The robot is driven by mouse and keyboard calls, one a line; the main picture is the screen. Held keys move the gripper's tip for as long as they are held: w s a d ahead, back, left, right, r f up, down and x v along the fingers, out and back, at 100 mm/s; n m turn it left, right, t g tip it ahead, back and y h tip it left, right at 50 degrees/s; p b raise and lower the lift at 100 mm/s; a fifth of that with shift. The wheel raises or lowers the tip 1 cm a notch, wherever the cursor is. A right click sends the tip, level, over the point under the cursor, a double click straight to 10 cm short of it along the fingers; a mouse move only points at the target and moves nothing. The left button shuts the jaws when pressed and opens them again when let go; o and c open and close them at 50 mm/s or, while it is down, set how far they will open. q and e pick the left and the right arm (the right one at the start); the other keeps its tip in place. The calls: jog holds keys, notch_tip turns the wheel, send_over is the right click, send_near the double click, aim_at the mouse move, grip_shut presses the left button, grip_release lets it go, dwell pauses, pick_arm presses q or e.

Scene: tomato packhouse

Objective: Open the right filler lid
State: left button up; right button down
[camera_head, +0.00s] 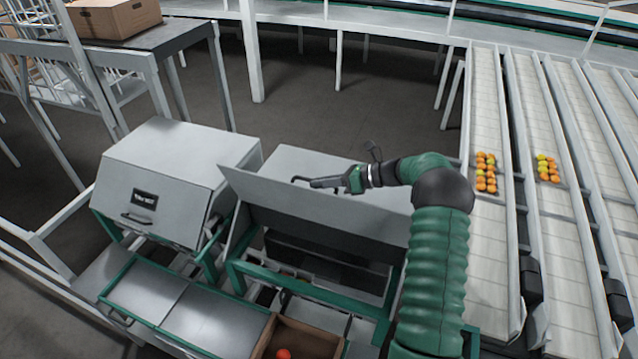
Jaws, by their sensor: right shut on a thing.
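The right filler (270,258) stands at the centre, with a green frame. Its grey lid (275,198) is raised and tilted, and a dark opening shows below it. My right arm comes in from the lower right and reaches left across the lid. My right gripper (302,181) is shut at the lid's face, on what appears to be the lid handle; the handle itself is too small and covered to make out clearly. The left filler (165,175) beside it has its lid down, with a dark label and a handle on the front. My left gripper is not in view.
An open carton (305,340) with a red tomato (283,354) stands at the bottom. White conveyor lanes (545,225) carrying trays of tomatoes run down the right. A table with a cardboard box (113,18) stands at upper left. The floor behind the fillers is clear.

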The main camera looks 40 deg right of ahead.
jog(key=shift+w+d+f, duration=0.1)
jog(key=shift+d+f, duration=0.1)
jog(key=shift+d, duration=0.25)
jog(key=c, duration=1.6)
grip_release()
jog(key=shift+c, duration=0.2)
jog(key=shift+o, duration=0.8)
jog(key=shift+w+d, duration=0.1)
jog(key=shift+d, duration=0.15)
